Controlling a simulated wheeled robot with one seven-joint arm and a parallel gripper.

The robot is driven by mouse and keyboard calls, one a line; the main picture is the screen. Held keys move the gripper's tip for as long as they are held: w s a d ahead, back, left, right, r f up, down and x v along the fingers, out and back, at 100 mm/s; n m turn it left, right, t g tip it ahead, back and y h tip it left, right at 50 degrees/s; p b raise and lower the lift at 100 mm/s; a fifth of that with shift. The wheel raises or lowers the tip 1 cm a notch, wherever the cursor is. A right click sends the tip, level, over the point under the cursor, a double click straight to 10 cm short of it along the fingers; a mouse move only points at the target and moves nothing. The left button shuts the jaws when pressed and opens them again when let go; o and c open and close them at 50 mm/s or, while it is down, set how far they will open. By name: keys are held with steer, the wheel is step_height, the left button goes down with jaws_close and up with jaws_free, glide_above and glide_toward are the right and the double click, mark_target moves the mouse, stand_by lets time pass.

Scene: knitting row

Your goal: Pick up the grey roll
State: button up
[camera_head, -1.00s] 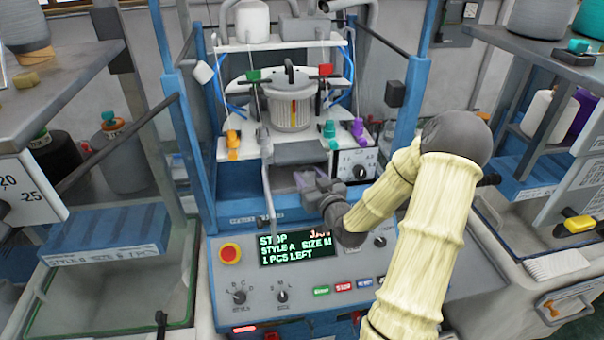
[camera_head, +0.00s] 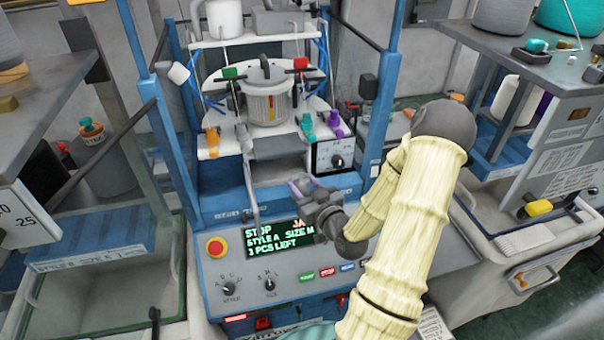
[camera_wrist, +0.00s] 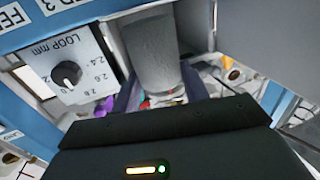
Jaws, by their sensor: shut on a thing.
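The grey roll (camera_wrist: 152,55) is a smooth, upright-looking grey cylinder in the wrist view, with its lower end between my two dark fingers. My gripper (camera_wrist: 157,92) is shut on it, though the palm hides part of the contact. In the head view my gripper (camera_head: 296,187) is small, just above the control panel's screen and below the machine's working deck. I cannot clearly make out the roll there.
The green-text screen (camera_head: 278,239) and red stop button (camera_head: 216,247) lie close below my gripper. The dial box (camera_head: 335,157) is just to its right and also shows in the wrist view (camera_wrist: 67,70). Blue posts (camera_head: 385,100) flank the machine.

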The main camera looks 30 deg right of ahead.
mark_target(304, 188)
steer(key=p, duration=0.2)
steer(key=s+p, duration=0.1)
steer(key=shift+s+a+r+p, duration=0.2)
steer(key=shift+s+r+p, duration=0.05)
steer(key=shift+r+p, duration=0.1)
steer(key=shift+s+f+p, duration=0.15)
steer(key=shift+s+p, duration=0.35)
steer(key=shift+s, duration=0.25)
steer(key=shift+s+f+p, duration=0.1)
steer(key=shift+s+p, duration=0.35)
steer(key=shift+s, duration=0.25)
steer(key=shift+a+f, duration=0.1)
steer(key=shift+f, duration=0.05)
